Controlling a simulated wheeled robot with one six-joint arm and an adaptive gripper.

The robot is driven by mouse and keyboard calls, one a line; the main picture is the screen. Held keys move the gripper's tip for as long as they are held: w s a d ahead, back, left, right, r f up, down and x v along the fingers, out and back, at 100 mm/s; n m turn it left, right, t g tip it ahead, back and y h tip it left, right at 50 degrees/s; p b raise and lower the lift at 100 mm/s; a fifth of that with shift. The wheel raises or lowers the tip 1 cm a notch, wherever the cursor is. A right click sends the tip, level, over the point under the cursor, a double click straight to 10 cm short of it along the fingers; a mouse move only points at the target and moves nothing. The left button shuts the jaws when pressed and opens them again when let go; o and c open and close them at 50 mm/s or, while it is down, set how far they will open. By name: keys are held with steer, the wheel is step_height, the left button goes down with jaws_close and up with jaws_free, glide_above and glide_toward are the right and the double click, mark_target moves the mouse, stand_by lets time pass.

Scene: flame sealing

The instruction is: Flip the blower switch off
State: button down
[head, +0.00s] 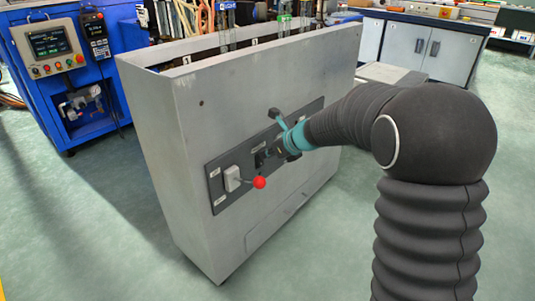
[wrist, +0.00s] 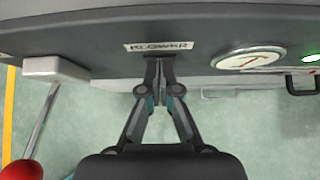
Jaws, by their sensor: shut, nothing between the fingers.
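The blower switch itself cannot be made out; my gripper's fingertips cover the spot by the BLOWER label (wrist: 158,46) in the wrist view. The label is on a dark panel (head: 217,185) on the side of a grey cabinet (head: 180,120). My gripper (wrist: 160,78) is shut with its fingertips together and nothing between them. The tips are right at the panel by the label, and I cannot tell whether they touch the switch. In the head view my gripper (head: 264,155) reaches the panel from the right, and its tips are small and dark there.
A lever with a red ball knob (head: 259,183) sticks out from a white base (head: 232,178) left of my gripper; the knob also shows in the wrist view (wrist: 20,170). A round gauge (wrist: 248,58) and a lit green lamp (wrist: 310,57) are to the right. Open floor lies in front.

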stand_by(0.3)
steer(key=p+v, duration=0.1)
steer(key=v, duration=1.2)
steer(key=shift+d+p, duration=0.15)
steer(key=shift+p, duration=0.25)
